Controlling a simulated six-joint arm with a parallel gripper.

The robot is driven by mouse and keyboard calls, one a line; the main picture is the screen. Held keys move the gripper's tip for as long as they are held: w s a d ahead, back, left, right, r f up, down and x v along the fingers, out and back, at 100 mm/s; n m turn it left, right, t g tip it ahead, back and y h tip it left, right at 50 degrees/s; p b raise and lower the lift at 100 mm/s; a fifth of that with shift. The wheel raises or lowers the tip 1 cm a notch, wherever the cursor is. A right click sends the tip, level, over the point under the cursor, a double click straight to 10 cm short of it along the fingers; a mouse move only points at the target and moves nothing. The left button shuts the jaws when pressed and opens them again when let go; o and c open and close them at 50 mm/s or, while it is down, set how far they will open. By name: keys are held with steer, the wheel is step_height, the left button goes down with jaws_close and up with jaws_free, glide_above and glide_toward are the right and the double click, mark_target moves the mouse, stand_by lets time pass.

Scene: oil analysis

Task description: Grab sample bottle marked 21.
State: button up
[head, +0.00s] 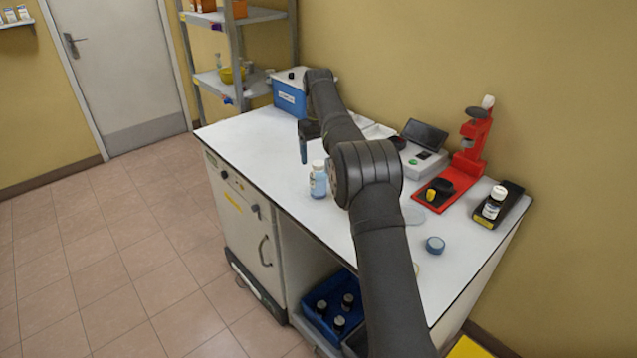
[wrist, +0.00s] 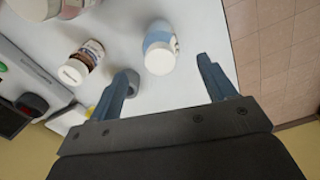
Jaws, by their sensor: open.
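A bottle with a white cap and pale blue body (head: 318,182) stands on the white bench near its front edge. It also shows in the wrist view (wrist: 159,50), ahead of and between my fingertips, not touching them. My gripper (head: 303,150) is open and empty; it shows in the wrist view too (wrist: 167,85). A brown bottle with a white cap and label (wrist: 84,61) is left of my left finger in the wrist view. Another white-capped bottle (head: 493,204) stands on a black device at the right end of the bench. No number is readable on any bottle.
A blue box (head: 289,98) stands at the bench's far end. A red stand (head: 468,160) and a grey instrument (head: 423,160) are along the wall. A round blue-grey object (head: 435,245) lies nearer. A blue crate of dark-capped bottles (head: 318,298) is below. The front strip of bench is mostly clear.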

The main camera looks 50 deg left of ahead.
mark_target(318, 164)
step_height(318, 164, down, 7)
steer(key=shift+f, duration=0.2)
steer(key=c, duration=1.2)
